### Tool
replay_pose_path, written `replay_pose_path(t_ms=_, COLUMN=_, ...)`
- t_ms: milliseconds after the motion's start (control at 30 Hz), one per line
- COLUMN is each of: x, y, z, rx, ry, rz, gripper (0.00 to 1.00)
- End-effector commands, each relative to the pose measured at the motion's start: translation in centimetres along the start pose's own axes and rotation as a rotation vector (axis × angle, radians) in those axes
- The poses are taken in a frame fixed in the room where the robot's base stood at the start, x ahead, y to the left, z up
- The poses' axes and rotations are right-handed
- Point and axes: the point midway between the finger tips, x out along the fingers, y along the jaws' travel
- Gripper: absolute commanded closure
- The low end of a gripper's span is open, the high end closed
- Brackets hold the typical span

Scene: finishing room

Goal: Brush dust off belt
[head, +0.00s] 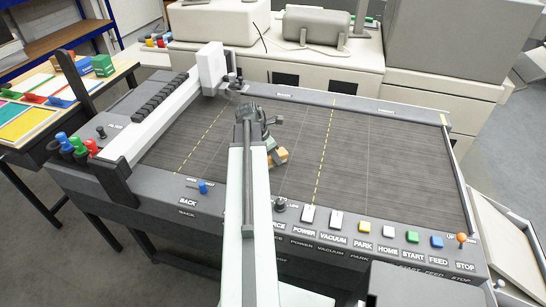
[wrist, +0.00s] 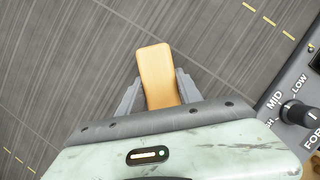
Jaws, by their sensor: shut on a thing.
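The belt (head: 400,158) is a wide dark grey surface with faint grain and dashed yellow lines; it also fills much of the wrist view (wrist: 60,60). My gripper (head: 268,135) is over the belt's near middle part. In the wrist view its two grey fingers (wrist: 158,92) are shut on a light wooden piece, seemingly the brush handle (wrist: 155,65). Part of that wood shows beside the gripper in the head view (head: 279,157). No bristles show, and I cannot tell whether the brush touches the belt. I cannot make out distinct dust.
A white gantry beam (head: 160,113) with a carriage (head: 211,66) crosses the belt's left side. The front panel carries several buttons (head: 365,228), a blue switch (head: 203,187) and a dark knob (wrist: 298,112). The belt right of my gripper is clear.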

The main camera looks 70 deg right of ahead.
Motion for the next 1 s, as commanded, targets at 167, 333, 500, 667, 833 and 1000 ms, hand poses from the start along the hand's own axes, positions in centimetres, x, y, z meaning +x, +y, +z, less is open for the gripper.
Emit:
replay_pose_path(t_ms=167, x=-0.1, y=-0.4, z=-0.3, rx=0.000, ry=0.002, rz=-0.001, gripper=0.96)
replay_pose_path(t_ms=333, x=-0.7, y=-1.7, z=-1.4, rx=-0.001, ry=0.003, rz=-0.002, gripper=0.96)
replay_pose_path(t_ms=500, x=-1.2, y=-2.8, z=-2.4, rx=0.000, ry=0.002, rz=-0.002, gripper=0.96)
replay_pose_path(t_ms=667, x=-1.3, y=-2.9, z=-2.6, rx=0.001, ry=0.002, rz=-0.002, gripper=0.96)
replay_pose_path(t_ms=833, x=-1.4, y=-2.9, z=-2.5, rx=0.001, ry=0.002, rz=-0.001, gripper=0.96)
replay_pose_path(t_ms=1000, x=-2.8, y=-2.9, z=-1.9, rx=0.001, ry=0.001, rz=-0.001, gripper=0.96)
